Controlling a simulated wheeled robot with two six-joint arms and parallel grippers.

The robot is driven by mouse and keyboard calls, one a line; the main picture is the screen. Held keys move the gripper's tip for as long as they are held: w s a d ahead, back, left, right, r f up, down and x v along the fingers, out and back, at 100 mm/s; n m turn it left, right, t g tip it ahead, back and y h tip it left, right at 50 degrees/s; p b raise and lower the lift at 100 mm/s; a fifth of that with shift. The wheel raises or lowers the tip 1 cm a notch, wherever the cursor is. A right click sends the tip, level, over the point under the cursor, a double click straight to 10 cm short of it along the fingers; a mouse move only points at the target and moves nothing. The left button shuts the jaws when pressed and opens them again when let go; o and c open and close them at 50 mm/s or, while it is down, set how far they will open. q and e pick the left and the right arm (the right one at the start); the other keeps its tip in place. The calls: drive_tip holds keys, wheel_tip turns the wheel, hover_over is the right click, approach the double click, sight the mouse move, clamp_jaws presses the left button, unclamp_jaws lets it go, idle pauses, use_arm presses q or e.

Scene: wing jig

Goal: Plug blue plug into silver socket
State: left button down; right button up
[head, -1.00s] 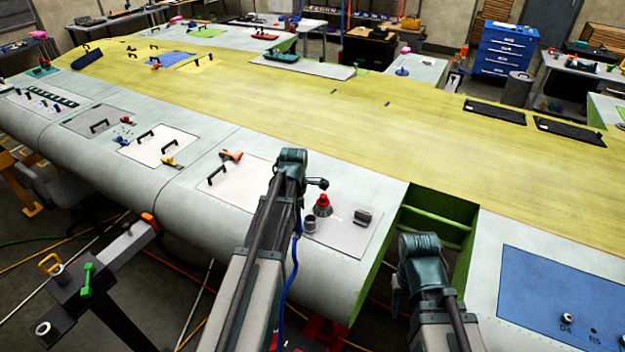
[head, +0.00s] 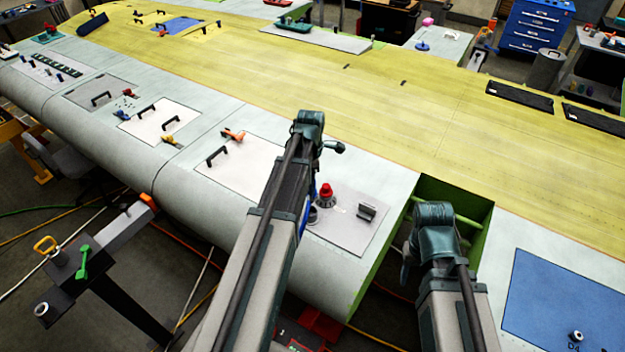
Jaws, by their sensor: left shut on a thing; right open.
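My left arm comes up through the middle of the head view, and its wrist bends over the wing panel. My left gripper (head: 314,184) points down behind the forearm and is mostly hidden. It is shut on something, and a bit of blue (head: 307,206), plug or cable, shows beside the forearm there. The silver socket (head: 313,216), a short round metal piece on the grey plate, is partly covered by the forearm. My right gripper (head: 406,264) is open, mostly hidden by its arm, beside the open bay at the right.
A red-topped connector (head: 326,192) stands right beside the socket. A small dark bracket (head: 367,211) is further right on the grey plate (head: 350,234). The open green-framed bay (head: 476,212) lies right of the plate. An orange-handled tool (head: 233,134) lies at the left.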

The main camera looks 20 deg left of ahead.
sight(311, 199)
use_arm(q)
drive_tip(key=shift+f+b, duration=2)
drive_tip(key=shift+f+b, duration=0.35)
drive_tip(key=shift+f+b, duration=0.35)
drive_tip(key=shift+f, duration=0.05)
drive_tip(key=shift+f+b, duration=1.2)
drive_tip(key=shift+c, duration=1.9)
unclamp_jaws()
drive_tip(key=shift+r, duration=0.15)
